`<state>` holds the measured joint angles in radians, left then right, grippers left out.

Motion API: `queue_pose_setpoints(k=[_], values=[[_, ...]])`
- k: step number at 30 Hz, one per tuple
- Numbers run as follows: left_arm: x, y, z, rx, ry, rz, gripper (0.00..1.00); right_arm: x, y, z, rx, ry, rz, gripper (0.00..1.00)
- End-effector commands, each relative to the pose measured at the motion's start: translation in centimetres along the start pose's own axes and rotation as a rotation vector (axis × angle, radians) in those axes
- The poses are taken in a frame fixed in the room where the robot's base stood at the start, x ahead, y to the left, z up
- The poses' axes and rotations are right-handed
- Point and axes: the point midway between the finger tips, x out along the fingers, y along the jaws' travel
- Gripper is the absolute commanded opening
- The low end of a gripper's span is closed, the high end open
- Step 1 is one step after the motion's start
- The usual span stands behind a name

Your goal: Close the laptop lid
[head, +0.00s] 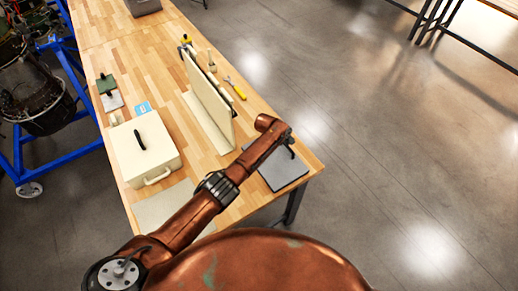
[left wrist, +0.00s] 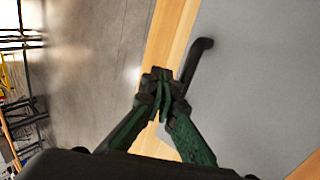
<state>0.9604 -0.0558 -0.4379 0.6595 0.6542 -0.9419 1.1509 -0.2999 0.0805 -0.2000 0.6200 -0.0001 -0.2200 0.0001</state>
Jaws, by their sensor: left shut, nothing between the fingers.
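I cannot make out for certain which thing is the laptop. A flat grey panel (head: 284,170) lies at the near right corner of the wooden table. It fills much of the left wrist view (left wrist: 265,85), with a black bent handle-like part near its edge. An upright beige panel (head: 207,88) stands farther back on the table, with a flat strip along its foot. My left gripper (left wrist: 160,78) is shut and empty, its dark green fingertips together near the grey panel's edge. In the head view, my left arm's end (head: 288,140) is over that panel. My right gripper is not in view.
A beige case (head: 140,150) with a black handle sits at the left of the table. A yellow-handled tool (head: 238,91) lies behind the upright panel. Open floor is to the right.

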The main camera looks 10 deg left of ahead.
Motion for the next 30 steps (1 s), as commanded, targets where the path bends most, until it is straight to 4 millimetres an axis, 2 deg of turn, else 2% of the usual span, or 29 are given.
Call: queue_pose_setpoints(k=[6,18,24,30], values=[[-3.2,2.6,-0.2,-0.003,0.004,0.002,0.00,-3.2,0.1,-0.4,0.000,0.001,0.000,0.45],[-8.2,8.0,-0.2,-0.003,0.004,0.003,0.00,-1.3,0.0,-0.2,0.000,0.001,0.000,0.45],[-9.4,9.0,-0.2,-0.004,0.003,0.000,0.00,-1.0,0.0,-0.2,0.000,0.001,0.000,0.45],[-9.6,9.2,-0.2,-0.004,0.003,0.000,0.00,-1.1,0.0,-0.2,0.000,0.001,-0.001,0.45]])
